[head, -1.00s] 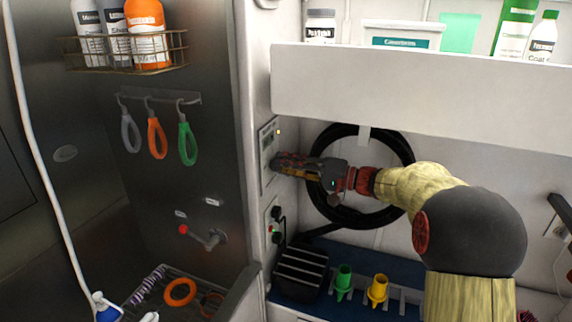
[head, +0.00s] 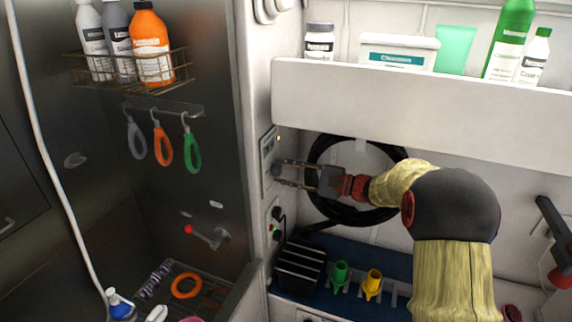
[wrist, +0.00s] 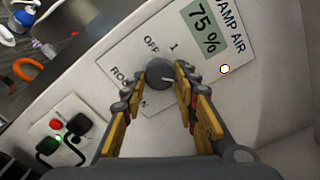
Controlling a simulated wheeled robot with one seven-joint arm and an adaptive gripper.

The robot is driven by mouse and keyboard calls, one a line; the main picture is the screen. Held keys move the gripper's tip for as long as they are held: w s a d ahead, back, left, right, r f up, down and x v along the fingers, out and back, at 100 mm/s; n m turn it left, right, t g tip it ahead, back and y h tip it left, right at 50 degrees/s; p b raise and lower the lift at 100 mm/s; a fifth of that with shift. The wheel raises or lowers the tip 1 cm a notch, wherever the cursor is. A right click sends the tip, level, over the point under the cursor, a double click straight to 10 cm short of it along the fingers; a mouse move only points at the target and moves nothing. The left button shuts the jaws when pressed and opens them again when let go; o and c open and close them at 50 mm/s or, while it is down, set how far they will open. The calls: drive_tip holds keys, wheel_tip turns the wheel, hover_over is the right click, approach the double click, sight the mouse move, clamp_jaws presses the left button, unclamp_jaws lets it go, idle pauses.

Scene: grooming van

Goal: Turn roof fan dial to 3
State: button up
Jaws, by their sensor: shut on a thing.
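The roof fan dial (wrist: 158,73) is a round dark grey knob on a pale panel (wrist: 118,52) on the wall. "OFF" and "1" are printed beside it, and another mark below it is partly hidden by a finger. A short white line on the knob points towards the right finger in the wrist view. My gripper (wrist: 156,76) has its two yellow-and-grey fingers on either side of the knob, shut on it. In the head view my gripper (head: 277,171) reaches the panel (head: 267,150) from the right, and its fingers hide much of the dial.
A display reading 75% (wrist: 205,27) sits on the panel above the dial. Sockets with plugs (head: 274,223) lie below it. A black coiled hose (head: 350,216) hangs behind my gripper, and a white shelf (head: 420,95) juts out above my arm.

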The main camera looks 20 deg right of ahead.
drive_tip(key=m+p, duration=0.3)
drive_tip(key=shift+m+p, duration=1.05)
drive_tip(key=shift+m, duration=0.25)
drive_tip(key=shift+f, duration=0.15)
drive_tip(key=o, duration=1.2)
drive_tip(key=shift+c, duration=0.2)
drive_tip(key=v, duration=1.2)
drive_tip(key=shift+f, duration=0.1)
